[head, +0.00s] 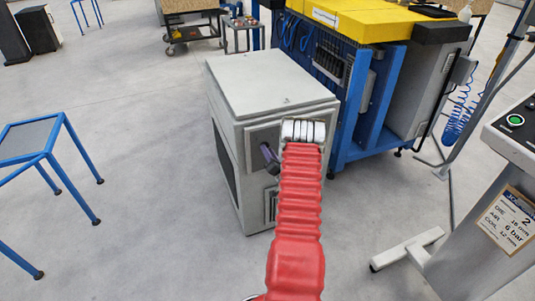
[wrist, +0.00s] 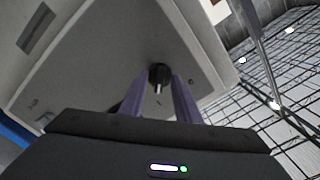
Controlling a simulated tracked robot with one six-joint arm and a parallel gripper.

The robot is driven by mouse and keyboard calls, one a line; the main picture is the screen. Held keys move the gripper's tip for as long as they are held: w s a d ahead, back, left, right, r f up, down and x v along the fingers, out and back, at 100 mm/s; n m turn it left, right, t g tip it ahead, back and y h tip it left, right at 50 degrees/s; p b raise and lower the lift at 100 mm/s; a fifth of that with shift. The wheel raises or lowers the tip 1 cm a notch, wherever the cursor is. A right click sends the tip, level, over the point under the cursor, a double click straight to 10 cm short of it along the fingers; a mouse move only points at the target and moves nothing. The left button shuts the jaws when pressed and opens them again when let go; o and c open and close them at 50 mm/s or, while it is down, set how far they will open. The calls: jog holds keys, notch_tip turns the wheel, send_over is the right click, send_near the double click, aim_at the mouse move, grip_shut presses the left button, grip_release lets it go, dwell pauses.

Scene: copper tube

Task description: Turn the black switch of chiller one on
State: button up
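The chiller (head: 262,85) is a light grey box standing on the floor in the middle of the head view. Its front panel also fills much of the wrist view (wrist: 95,65). The black switch (wrist: 158,72) is a round knob on that panel, with a small pale mark at its lower part. My gripper (wrist: 160,88) is open, with one purple finger on each side below the switch in the wrist view. I cannot tell whether the fingers touch it. In the head view, a purple finger (head: 268,154) shows at the panel; my red-sleeved arm hides the rest and the switch.
A blue-framed machine with a yellow top (head: 345,18) stands right behind the chiller. A grey console with a green button (head: 515,120) is at the right. A blue stool (head: 30,140) is at the left. The floor between stool and chiller is clear.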

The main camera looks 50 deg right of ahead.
jog(key=v, duration=1.3)
jog(key=shift+s+a, duration=0.25)
dwell(0.4)
